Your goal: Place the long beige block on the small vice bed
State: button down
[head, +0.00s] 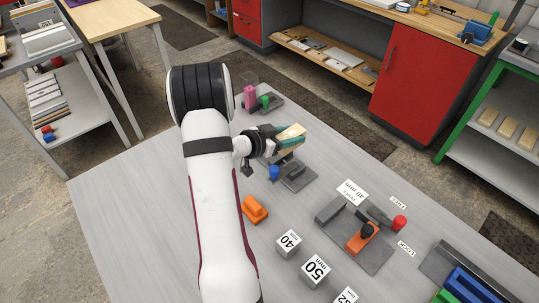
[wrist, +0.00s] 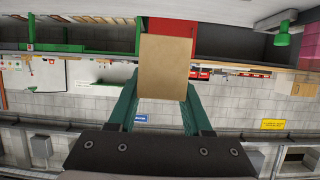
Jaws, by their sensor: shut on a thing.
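My gripper (head: 288,141) is over the grey table, with green fingers shut on a beige block (head: 292,131). In the wrist view the beige block (wrist: 164,66) sits between the two green fingers, with one broad face showing. A grey fixture with a blue knob (head: 274,172) stands just below the gripper in the head view, partly hidden by it. A larger grey vice (head: 333,212) with an orange part and a red knob (head: 400,222) stands to the right, by a "40 mm" card. The block appears held in the air, apart from both. I cannot tell which is the small vice bed.
An orange block (head: 255,209) and white number cubes (head: 316,270) stand on the table (head: 130,200). A pink and green fixture (head: 264,102) is at its far edge. A tray with blue and green pieces (head: 462,280) is at the lower right. The table's left side is clear.

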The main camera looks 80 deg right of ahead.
jog(key=s, duration=0.5)
send_over(284, 162)
jog(key=w+d, duration=0.3)
jog(key=w, duration=0.1)
jog(key=f, duration=0.7)
jog(key=shift+s, duration=0.2)
notch_tip(284, 162, down, 3)
jog(key=shift+w+f, duration=0.1)
jog(key=shift+d+f, duration=0.1)
jog(key=shift+f, duration=0.2)
jog(key=shift+f, duration=0.35)
jog(key=shift+c, duration=1.7)
grip_release()
